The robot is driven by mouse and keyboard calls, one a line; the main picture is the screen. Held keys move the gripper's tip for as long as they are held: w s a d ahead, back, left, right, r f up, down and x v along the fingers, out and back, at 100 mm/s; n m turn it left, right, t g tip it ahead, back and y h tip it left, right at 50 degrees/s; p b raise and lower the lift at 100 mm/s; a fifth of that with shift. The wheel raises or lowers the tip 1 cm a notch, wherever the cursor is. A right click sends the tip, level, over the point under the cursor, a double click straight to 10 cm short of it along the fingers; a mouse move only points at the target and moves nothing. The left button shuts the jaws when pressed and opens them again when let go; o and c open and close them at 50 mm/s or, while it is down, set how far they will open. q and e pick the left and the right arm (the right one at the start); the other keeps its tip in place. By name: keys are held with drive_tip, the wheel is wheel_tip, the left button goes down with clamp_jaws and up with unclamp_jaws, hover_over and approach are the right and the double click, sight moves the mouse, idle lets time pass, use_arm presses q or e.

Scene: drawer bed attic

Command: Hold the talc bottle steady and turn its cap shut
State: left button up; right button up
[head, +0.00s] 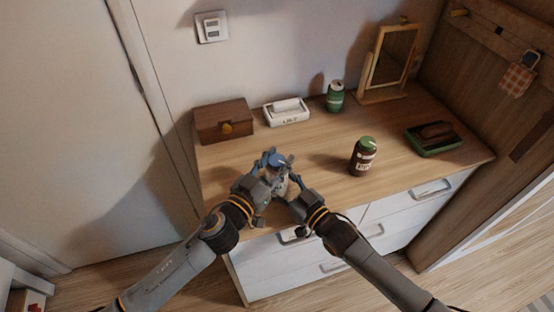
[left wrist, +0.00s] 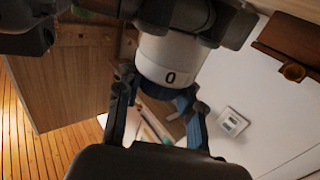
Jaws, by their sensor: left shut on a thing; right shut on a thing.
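The talc bottle (left wrist: 175,58) is white with a dark "0" mark and shows in the left wrist view, where it appears upside down. Its blue cap (left wrist: 168,91) sits on its end, and it also shows in the head view (head: 277,159) above the front part of the dresser top. My left gripper (head: 272,162) is shut on the cap, one finger on each side of it. My right gripper (head: 286,184) is lower and shut on the bottle's body. The fingers hide much of the bottle, and I cannot tell how tight the cap sits.
The dresser top (head: 235,165) holds a brown wooden box (head: 224,121), a white tissue box (head: 286,112), a green can (head: 335,97), a mirror (head: 390,58), a dark jar with a green lid (head: 363,157) and a green tray (head: 433,140). White drawers (head: 410,200) are below.

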use_arm(q)
drive_tip(key=shift+m+h, duration=0.3)
drive_tip(key=shift+h, duration=0.1)
drive_tip(key=m+g+h, duration=0.3)
drive_tip(key=g+h, duration=0.1)
drive_tip(key=shift+m, duration=0.3)
drive_tip(key=m+g+h, duration=0.1)
drive_tip(key=m+g, duration=0.1)
drive_tip(key=g, duration=0.1)
drive_tip(key=m+g+h, duration=0.2)
drive_tip(key=g, duration=0.1)
drive_tip(key=shift+w+m+g, duration=0.1)
drive_tip(key=shift+m+g, duration=0.2)
drive_tip(key=m+g, duration=0.2)
drive_tip(key=g, duration=0.1)
drive_tip(key=m+g, duration=0.2)
drive_tip(key=g, duration=0.1)
drive_tip(key=shift+g, duration=0.4)
drive_tip(key=shift+m+g+y, duration=0.3)
drive_tip(key=shift+m+g, duration=1.2)
drive_tip(key=shift+g, duration=0.6)
drive_tip(key=shift+m+g, duration=0.4)
drive_tip(key=shift+g, duration=0.2)
drive_tip(key=o, duration=1.2)
